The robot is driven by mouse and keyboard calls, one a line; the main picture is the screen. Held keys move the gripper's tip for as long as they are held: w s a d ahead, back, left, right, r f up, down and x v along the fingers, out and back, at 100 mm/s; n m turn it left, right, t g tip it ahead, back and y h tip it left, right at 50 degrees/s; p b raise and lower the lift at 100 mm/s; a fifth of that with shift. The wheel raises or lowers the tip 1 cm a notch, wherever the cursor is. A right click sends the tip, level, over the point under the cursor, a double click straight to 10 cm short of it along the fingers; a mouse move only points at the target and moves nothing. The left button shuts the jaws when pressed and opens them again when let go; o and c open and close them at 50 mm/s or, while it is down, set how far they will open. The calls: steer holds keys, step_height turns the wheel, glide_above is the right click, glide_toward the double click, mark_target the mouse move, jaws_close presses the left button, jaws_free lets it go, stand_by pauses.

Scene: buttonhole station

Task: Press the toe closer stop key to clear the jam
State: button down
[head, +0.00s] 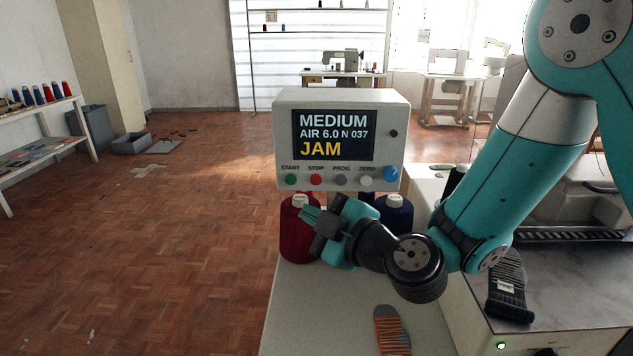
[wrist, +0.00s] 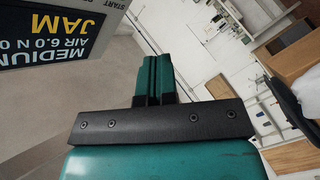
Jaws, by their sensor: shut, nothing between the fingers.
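The grey control box (head: 400,120) stands on the bench, facing me. Its screen (head: 333,135) reads MEDIUM, AIR 6.0 N 037 and JAM in yellow; part of it shows rotated in the wrist view (wrist: 55,35). Below the screen are a green START key (head: 291,180), a red STOP key (head: 316,180), a grey PROG key (head: 341,180) and a pale ZERO key (head: 366,180). My gripper (head: 306,214) is shut and empty, below the START and STOP keys in the head view. In the wrist view its closed fingers (wrist: 154,80) show; no key is visible there.
A dark red thread cone (head: 296,240) and a navy cone (head: 397,215) stand under the box, close to my gripper. A blue knob (head: 391,173) is right of the keys.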

mark_target(316, 180)
steer(key=shift+w, duration=0.1)
steer(key=shift+w+d+p, duration=0.15)
steer(key=shift+w+p, duration=3.4)
steer(key=shift+w, duration=0.8)
steer(key=shift+w, duration=0.15)
steer(key=shift+w, duration=0.25)
